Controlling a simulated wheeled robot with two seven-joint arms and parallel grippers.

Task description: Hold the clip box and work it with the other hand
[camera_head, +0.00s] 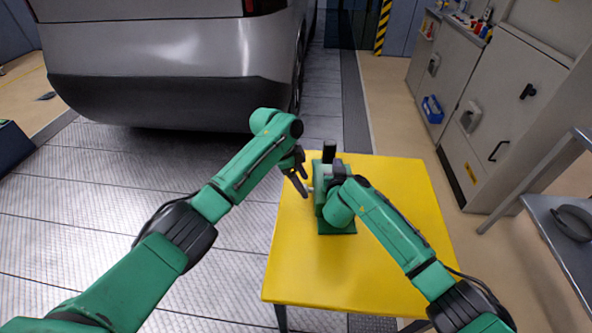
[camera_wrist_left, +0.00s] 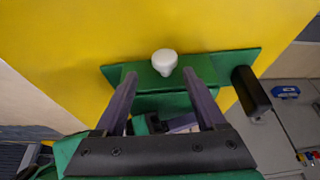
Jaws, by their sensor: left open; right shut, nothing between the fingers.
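The clip box (camera_head: 320,202) is a green block on a green base on the yellow table. In the left wrist view its green face (camera_wrist_left: 225,68) carries a white knob (camera_wrist_left: 164,61). A black cylindrical handle (camera_wrist_left: 250,93) sticks out at one end; it stands up in the head view (camera_head: 329,152). My left gripper (camera_head: 303,188) is open at the box's left side; its fingers (camera_wrist_left: 159,76) flank the knob without visibly closing on it. My right gripper (camera_head: 338,173) is shut and empty at the box's upper right, its fingertips mostly hidden by its own wrist.
The yellow table (camera_head: 390,265) is clear in front and to the right of the box. A silver vehicle (camera_head: 170,60) stands behind on the left. Grey cabinets (camera_head: 510,90) and a metal side table (camera_head: 565,235) stand to the right.

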